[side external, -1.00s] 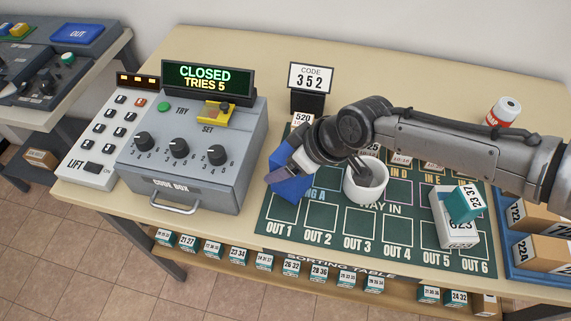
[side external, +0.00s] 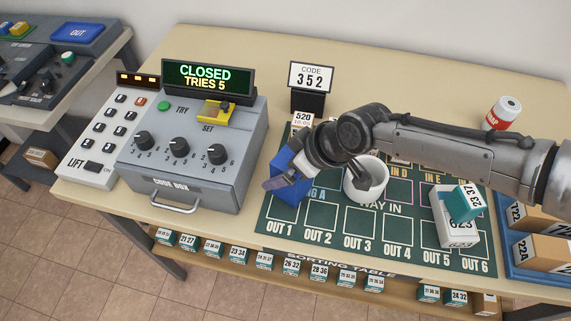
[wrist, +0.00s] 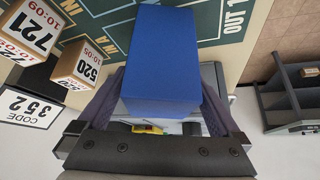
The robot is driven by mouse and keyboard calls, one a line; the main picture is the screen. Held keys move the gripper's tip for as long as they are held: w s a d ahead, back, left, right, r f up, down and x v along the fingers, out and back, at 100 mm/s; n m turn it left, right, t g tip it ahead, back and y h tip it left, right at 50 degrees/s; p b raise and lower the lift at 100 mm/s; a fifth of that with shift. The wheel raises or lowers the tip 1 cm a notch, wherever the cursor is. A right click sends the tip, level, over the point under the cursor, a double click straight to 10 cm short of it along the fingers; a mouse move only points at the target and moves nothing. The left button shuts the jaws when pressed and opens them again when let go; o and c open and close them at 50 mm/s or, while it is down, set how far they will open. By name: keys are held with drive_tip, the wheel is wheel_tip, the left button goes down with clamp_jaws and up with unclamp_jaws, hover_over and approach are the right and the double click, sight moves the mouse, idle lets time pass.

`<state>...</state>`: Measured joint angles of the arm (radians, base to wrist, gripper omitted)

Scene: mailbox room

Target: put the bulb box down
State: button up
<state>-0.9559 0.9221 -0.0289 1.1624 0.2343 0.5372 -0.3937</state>
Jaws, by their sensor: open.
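The bulb box appears as a plain blue box (side external: 285,162) at the left of the green mat (side external: 318,220), by the IN A square and above OUT 1. It looks set down on the mat, though its base is partly hidden. In the wrist view the blue box (wrist: 160,60) fills the space between the two fingers. My gripper (side external: 288,181) is open around it, one finger on each side. I cannot tell whether either finger still touches it.
The grey code box (side external: 190,150) stands close to the left. A white cup (side external: 366,184) is just right of my gripper. Behind are a 520 parcel (side external: 303,119) and the code 352 sign (side external: 310,76). A teal box (side external: 464,203) sits on a white box at the right.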

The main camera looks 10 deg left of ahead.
drive_tip(key=v, duration=1.1)
drive_tip(key=shift+d+r, duration=0.2)
drive_tip(key=shift+r, duration=0.1)
drive_tip(key=d+r+m+t+h, duration=0.1)
drive_tip(key=d+r+m, duration=0.35)
drive_tip(key=d, duration=1.05)
drive_tip(key=d+r+m+t+h, duration=0.15)
drive_tip(key=d+r, duration=0.55)
drive_tip(key=d, duration=0.8)
drive_tip(key=s+d+m+h, duration=0.1)
drive_tip(key=s+d+m, duration=0.45)
drive_tip(key=d, duration=0.85)
drive_tip(key=s+d+f+m+h, duration=0.1)
drive_tip(key=s+d+f, duration=0.1)
drive_tip(key=s+d, duration=0.2)
drive_tip(key=s+d+f+m+h, duration=0.1)
drive_tip(key=s+d+f, duration=0.2)
drive_tip(key=s, duration=0.6)
drive_tip(key=shift+s+d, duration=0.35)
drive_tip(key=shift+d, duration=0.4)
